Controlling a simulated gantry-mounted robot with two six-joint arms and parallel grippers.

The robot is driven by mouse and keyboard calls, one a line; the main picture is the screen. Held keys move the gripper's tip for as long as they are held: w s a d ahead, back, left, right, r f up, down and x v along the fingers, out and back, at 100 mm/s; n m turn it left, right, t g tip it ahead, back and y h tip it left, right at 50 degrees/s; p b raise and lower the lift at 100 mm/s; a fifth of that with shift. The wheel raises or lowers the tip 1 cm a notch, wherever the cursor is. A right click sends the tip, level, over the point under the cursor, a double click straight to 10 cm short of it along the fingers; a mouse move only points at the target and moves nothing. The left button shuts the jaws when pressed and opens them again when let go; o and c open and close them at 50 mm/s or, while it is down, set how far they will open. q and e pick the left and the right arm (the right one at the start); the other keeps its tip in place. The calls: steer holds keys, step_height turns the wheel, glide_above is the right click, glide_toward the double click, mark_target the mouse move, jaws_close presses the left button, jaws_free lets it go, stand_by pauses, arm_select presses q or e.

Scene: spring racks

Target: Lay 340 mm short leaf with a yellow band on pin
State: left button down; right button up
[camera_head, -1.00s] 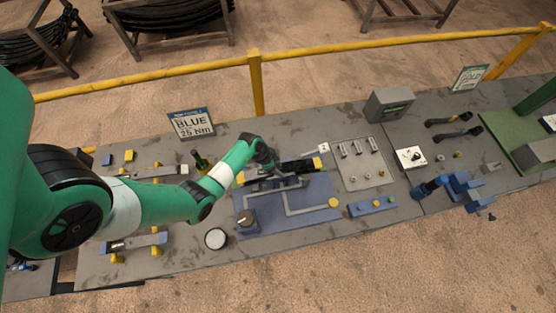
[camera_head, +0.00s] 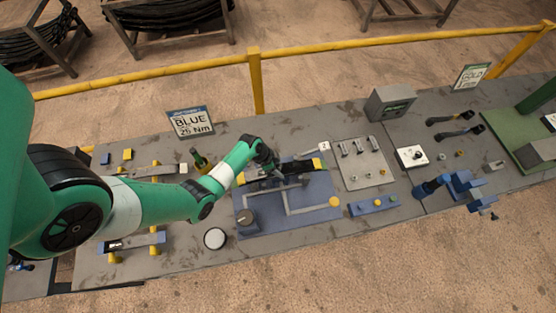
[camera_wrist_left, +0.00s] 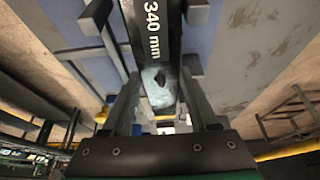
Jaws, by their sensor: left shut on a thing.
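My left gripper (camera_head: 272,166) is shut on a dark leaf (camera_head: 290,172) and holds it over the blue fixture plate (camera_head: 262,222). Yellow shows at both ends of this dark bar in the head view; I cannot tell which yellow is its band and which belongs to the fixture. In the left wrist view the leaf (camera_wrist_left: 152,40) runs between the fingers (camera_wrist_left: 160,105), with "340 mm" in white on it. The pin is not clearly visible; the leaf and arm cover that part of the fixture. My right gripper is not in view.
A grey plate with small metal parts (camera_head: 364,173) lies right of the fixture. A blue block with buttons (camera_head: 374,205) and a white round disc (camera_head: 215,238) are near the front. A blue sign (camera_head: 190,122) and a yellow rail (camera_head: 160,74) stand behind.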

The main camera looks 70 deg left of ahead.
arm_select(q)
steer(key=shift+f, duration=0.2)
stand_by(0.3)
steer(key=shift+c, duration=1.2)
jaws_free()
steer(key=shift+o, duration=1.2)
steer(key=shift+f, duration=0.1)
steer(key=shift+r+p, duration=1.4)
step_height(320, 180, up, 3)
steer(key=shift+f+p, duration=0.1)
steer(key=shift+p, duration=0.5)
steer(key=shift+r, duration=0.75)
